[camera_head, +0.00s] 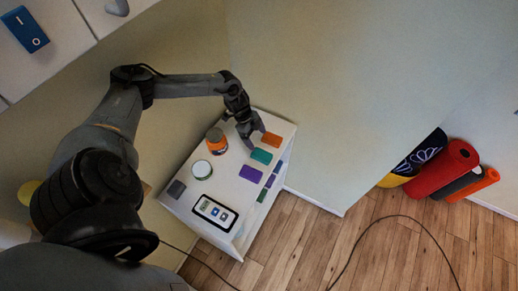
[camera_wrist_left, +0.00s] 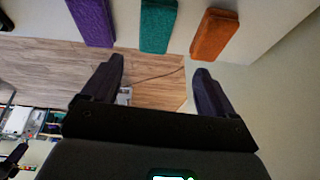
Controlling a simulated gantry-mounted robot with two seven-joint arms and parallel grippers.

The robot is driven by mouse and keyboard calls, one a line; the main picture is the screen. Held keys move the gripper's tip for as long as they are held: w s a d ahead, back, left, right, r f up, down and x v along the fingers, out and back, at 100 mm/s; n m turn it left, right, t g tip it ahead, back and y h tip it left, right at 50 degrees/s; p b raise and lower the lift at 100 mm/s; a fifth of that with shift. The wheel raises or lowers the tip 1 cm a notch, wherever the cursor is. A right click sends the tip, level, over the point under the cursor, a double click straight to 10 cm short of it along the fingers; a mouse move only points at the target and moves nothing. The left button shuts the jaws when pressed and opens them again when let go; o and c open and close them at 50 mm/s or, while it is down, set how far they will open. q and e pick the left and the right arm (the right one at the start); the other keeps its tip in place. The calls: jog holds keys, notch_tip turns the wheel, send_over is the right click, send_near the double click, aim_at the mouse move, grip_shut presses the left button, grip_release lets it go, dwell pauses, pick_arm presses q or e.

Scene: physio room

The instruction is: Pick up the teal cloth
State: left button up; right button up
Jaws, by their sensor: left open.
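The teal cloth (camera_head: 261,156) is a small flat folded rectangle on top of the white cabinet, between an orange cloth (camera_head: 271,139) and a purple cloth (camera_head: 251,173). In the left wrist view the teal cloth (camera_wrist_left: 158,25) is at the top middle, beyond the fingertips. My left gripper (camera_head: 257,139) is open and empty, close to the orange and teal cloths. In the left wrist view the open fingers (camera_wrist_left: 157,72) are apart with nothing between them. My right gripper does not show.
The white cabinet top (camera_head: 232,163) also holds an orange jar (camera_head: 216,141), a round white-lidded tub (camera_head: 202,169), a white device with a screen (camera_head: 214,212) and a dark grey block (camera_head: 176,189). A cable crosses the wooden floor.

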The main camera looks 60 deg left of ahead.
aim_at(261, 154)
pick_arm(q)
jog(key=shift+s+a+f, duration=0.3)
jog(key=shift+s+f, duration=0.1)
jog(key=shift+s, duration=0.2)
jog(key=shift+f+b, duration=0.4)
jog(key=shift+b, duration=0.15)
jog(key=b+x, duration=0.3)
jog(key=x, duration=0.1)
jog(key=shift+s+d, duration=0.15)
jog(key=shift+d, duration=0.05)
jog(key=b+x, duration=0.5)
jog(key=b, duration=0.1)
jog(key=shift+a+f, duration=0.1)
jog(key=shift+f, duration=0.2)
jog(key=shift+r, duration=0.1)
jog(key=shift+c, duration=0.3)
jog(key=c, duration=1)
jog(key=shift+c, duration=0.2)
